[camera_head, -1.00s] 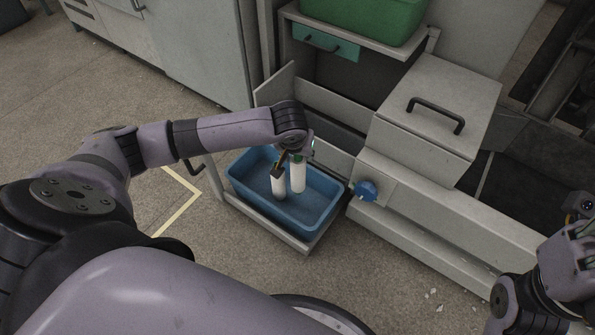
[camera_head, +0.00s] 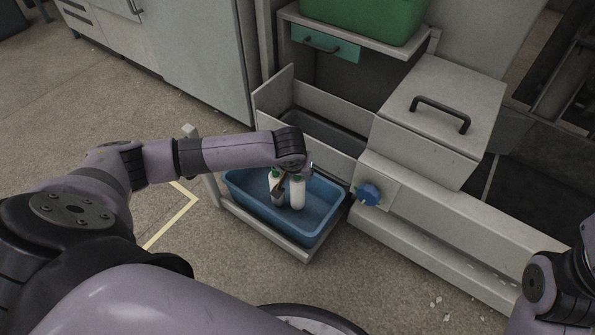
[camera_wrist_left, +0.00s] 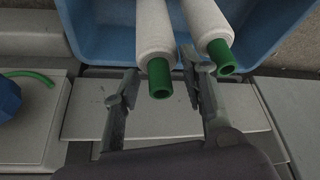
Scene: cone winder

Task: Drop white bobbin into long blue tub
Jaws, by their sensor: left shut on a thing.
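A white bobbin (camera_head: 297,194) with a green end is between the fingers of my left gripper (camera_head: 290,184), which is shut on it. It hangs upright inside the long blue tub (camera_head: 325,214). In the left wrist view this bobbin (camera_wrist_left: 154,32) runs between the two fingers (camera_wrist_left: 158,90), its green end toward the camera. A second white bobbin (camera_head: 273,181) with a green end is just to its left in the head view, partly hidden by a finger; it is at the right in the left wrist view (camera_wrist_left: 207,22). Whether the held bobbin touches the tub floor cannot be told.
The tub sits on a low grey shelf (camera_head: 285,246) beside the machine. A blue knob (camera_head: 368,194) is close to its right. A lidded grey box (camera_head: 440,105) with a black handle and a green crate (camera_head: 365,18) are behind.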

